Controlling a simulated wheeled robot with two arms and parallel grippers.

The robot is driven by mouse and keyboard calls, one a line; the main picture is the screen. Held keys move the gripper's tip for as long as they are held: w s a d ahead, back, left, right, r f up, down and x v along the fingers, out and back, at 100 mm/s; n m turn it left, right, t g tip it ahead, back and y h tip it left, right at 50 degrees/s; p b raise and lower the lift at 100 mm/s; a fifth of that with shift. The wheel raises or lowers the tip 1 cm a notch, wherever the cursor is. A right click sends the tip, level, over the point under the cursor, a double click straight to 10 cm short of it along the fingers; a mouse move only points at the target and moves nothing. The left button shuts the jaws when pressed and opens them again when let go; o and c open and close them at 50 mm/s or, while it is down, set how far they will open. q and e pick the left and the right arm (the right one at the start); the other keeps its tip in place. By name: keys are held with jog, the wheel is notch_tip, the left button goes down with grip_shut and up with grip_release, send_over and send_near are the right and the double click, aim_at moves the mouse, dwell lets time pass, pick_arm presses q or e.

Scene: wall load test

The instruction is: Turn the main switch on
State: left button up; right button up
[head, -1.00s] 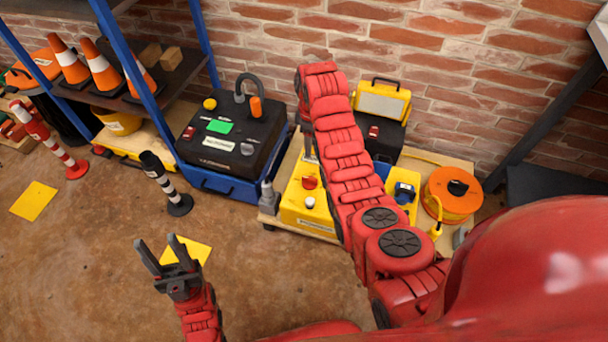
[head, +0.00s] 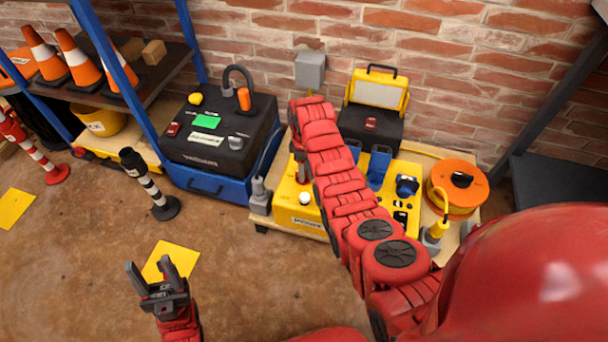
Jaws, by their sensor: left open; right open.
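A yellow power box (head: 290,208) with a partly readable "POWER" label stands on a low wooden pallet. A white knob (head: 305,197) shows on its top. The red switch knob on this box is hidden now behind my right arm and gripper. My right gripper (head: 301,172) points down over the left part of the box, close above its top. Its fingers are largely covered by the arm, so I cannot tell whether they touch the knob. My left gripper (head: 150,268) is open and empty, low over the floor by a yellow floor marking.
A black tester (head: 220,135) with a green screen sits on a blue case to the left. An orange cable reel (head: 455,190) and a yellow work lamp (head: 378,92) stand on the right. A striped post (head: 150,185) stands on the floor. A grey wall box (head: 310,70) is behind.

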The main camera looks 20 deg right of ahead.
jog(key=shift+f, duration=0.5)
grip_shut()
